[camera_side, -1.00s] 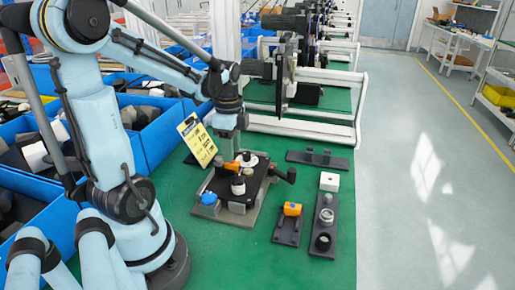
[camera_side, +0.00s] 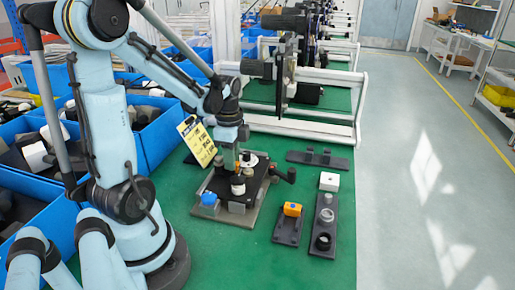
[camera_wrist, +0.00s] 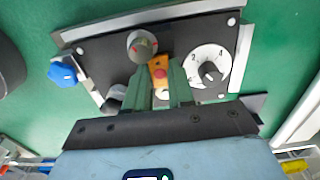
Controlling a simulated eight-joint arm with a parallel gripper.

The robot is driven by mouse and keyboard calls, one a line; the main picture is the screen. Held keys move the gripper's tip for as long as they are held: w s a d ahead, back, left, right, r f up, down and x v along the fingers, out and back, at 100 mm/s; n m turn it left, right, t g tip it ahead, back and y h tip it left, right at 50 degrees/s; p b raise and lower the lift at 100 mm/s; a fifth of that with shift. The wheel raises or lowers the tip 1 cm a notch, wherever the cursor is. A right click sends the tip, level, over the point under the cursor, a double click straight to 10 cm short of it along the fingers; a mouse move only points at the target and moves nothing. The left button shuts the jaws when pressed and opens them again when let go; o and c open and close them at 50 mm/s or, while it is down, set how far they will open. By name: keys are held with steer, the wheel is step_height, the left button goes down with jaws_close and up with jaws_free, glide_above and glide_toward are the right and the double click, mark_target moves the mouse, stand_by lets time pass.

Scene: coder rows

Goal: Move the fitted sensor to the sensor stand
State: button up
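The fitted sensor (camera_wrist: 159,70), orange with a red spot, sits on the black fixture plate (camera_wrist: 105,60). In the side view my gripper hides most of it. My gripper (camera_wrist: 163,65) points down at the plate (camera_side: 216,184), its green fingers on either side of the sensor. The fingers are apart, but I cannot tell whether they touch it. In the side view the fingertips (camera_side: 237,165) are low over the plate. A small dark stand (camera_side: 286,231) to the right holds another orange sensor (camera_side: 292,209) at its far end; its near part is bare.
A longer dark stand (camera_side: 322,235) holds a white block (camera_side: 329,181) and round parts. A yellow sign (camera_side: 196,142) stands behind the plate.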

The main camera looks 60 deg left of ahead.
jaws_close()
steer(key=shift+r, duration=0.1)
steer(key=shift+r, duration=1.9)
steer(key=shift+r, duration=0.1)
